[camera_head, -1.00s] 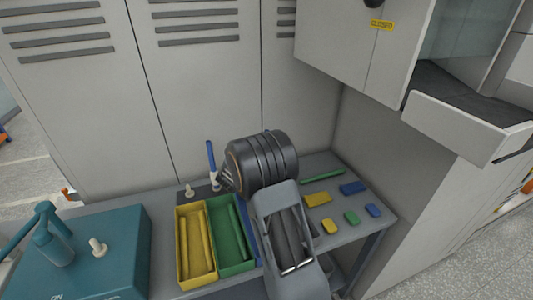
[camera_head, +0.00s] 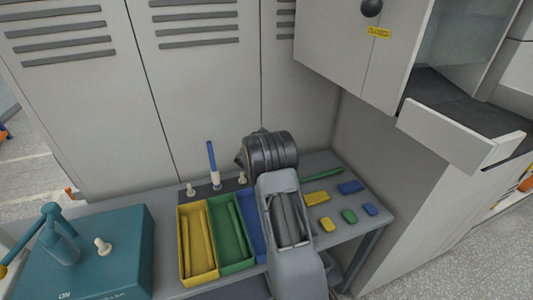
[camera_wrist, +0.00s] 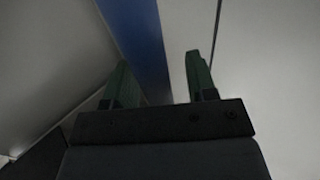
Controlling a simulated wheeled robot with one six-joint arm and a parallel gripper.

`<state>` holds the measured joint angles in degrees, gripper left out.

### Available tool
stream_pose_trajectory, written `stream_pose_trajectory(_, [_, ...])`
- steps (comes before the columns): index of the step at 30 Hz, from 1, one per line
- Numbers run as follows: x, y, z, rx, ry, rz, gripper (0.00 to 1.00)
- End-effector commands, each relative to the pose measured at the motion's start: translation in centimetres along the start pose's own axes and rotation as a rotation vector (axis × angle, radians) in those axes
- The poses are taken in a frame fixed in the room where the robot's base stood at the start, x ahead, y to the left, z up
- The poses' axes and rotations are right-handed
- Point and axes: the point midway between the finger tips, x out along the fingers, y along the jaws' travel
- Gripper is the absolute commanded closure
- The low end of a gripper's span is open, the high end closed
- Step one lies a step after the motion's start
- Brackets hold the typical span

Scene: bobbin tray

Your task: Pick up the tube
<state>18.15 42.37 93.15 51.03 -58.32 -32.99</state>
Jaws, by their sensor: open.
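A blue tube (camera_head: 212,157) stands upright on a small white peg on the strip at the back of the bench. A blue band, likely this tube, shows in the wrist view (camera_wrist: 138,40), slanting down between the fingers. My gripper (camera_wrist: 157,60) is open, with a finger on each side of that band. I cannot tell the gap to it. In the head view the gripper is mostly hidden by my wrist, right of the blue tube. A green tube (camera_head: 322,175) lies at the back right. More tubes lie in the yellow tray (camera_head: 184,258) and green tray (camera_head: 224,270).
A blue tray (camera_head: 254,238) is partly hidden by my arm. White pegs (camera_head: 191,190) stand on the back strip. Yellow, blue and green blocks (camera_head: 349,216) lie at right. A teal machine (camera_head: 125,235) stands at left. Lockers rise behind; a cabinet (camera_head: 350,40) overhangs at upper right.

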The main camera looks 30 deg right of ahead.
Motion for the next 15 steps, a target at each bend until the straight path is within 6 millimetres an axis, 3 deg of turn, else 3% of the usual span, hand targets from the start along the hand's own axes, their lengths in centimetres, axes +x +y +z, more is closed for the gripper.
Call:
stream_pose_trajectory(6, [0.04, -0.02, 0.05, 0.000, 0.000, -0.001, 0.48])
stream_pose_trajectory(15, [0.02, -0.03, 0.03, 0.000, 0.000, -0.001, 0.77])
